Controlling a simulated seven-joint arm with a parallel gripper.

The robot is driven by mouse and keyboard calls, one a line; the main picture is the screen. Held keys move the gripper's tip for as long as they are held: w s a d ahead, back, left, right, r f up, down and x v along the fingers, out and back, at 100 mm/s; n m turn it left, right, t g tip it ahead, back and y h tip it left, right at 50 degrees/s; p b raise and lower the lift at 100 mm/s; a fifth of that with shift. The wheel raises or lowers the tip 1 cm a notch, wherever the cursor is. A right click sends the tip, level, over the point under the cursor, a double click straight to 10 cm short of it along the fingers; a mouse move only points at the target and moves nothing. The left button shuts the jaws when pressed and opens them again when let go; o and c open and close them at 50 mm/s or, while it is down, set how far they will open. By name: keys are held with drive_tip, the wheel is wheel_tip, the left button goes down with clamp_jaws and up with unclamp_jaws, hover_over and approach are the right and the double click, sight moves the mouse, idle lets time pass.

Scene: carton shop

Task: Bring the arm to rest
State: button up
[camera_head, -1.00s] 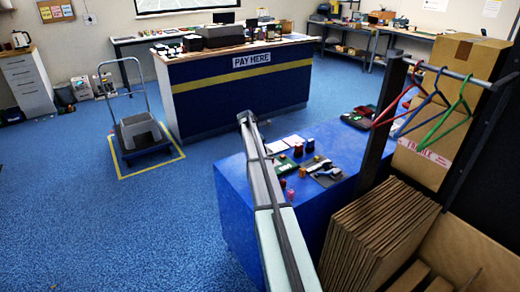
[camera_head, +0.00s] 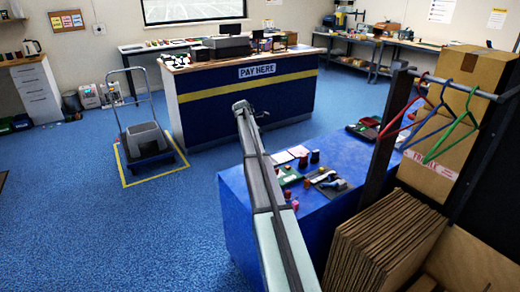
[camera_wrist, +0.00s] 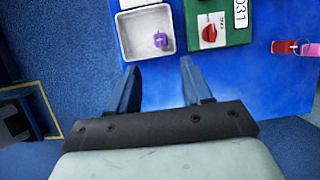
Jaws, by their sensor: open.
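My arm (camera_head: 262,185) stretches up from the bottom of the head view, in front of the blue table's left part. My gripper shows in the wrist view (camera_wrist: 160,68), its two fingers spread apart with nothing between them. It is over the edge of the blue table (camera_wrist: 245,78). Just beyond the fingertips are a white tray (camera_wrist: 126,40) with a purple item (camera_wrist: 160,40) in it and a green board (camera_wrist: 235,36) with a red piece (camera_wrist: 209,33).
Small items lie on the blue table (camera_head: 345,212). Stacked cardboard sheets (camera_head: 385,240), a tall carton (camera_head: 465,80) and a rail with coloured hangers (camera_head: 455,128) stand at right. The pay counter (camera_head: 240,105) and a trolley (camera_head: 147,140) are farther back. Blue floor is clear at left.

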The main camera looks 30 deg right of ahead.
drive_tip(key=shift+a+r, duration=0.15)
drive_tip(key=shift+r, duration=0.25)
drive_tip(key=w+a+f+m+t+y, duration=0.1)
drive_tip(key=w+a+f+m, duration=0.1)
drive_tip(key=a+f, duration=0.5)
drive_tip(key=w+a+f+m+t+y, duration=0.1)
drive_tip(key=w+a+f+m+t, duration=0.1)
drive_tip(key=a, duration=0.8)
drive_tip(key=s+a+f+m+g, duration=0.1)
drive_tip(key=s+a+f+m, duration=0.1)
drive_tip(key=s+a+f, duration=0.5)
drive_tip(key=s+a+f+m+g+y, duration=0.1)
drive_tip(key=s+a+f+m+g, duration=0.1)
drive_tip(key=s+f, duration=0.85)
drive_tip(key=s+a+f+m+g, duration=0.1)
drive_tip(key=s+a+f, duration=0.5)
drive_tip(key=f, duration=0.4)
drive_tip(key=s+a+f+m+g, duration=0.2)
drive_tip(key=s+a+f+m, duration=0.1)
drive_tip(key=s, duration=1.2)
drive_tip(key=s+a+f+m+g+y, duration=0.1)
drive_tip(key=s+a+f+m+g, duration=0.1)
drive_tip(key=s, duration=1.4)
drive_tip(key=s+a+f+m+g, duration=0.1)
drive_tip(key=s+a+f+m, duration=0.3)
drive_tip(key=s, duration=1.1)
drive_tip(key=shift+s+a+f+g+y, duration=0.2)
drive_tip(key=shift+f+g+y, duration=0.15)
drive_tip(key=shift+f, duration=0.2)
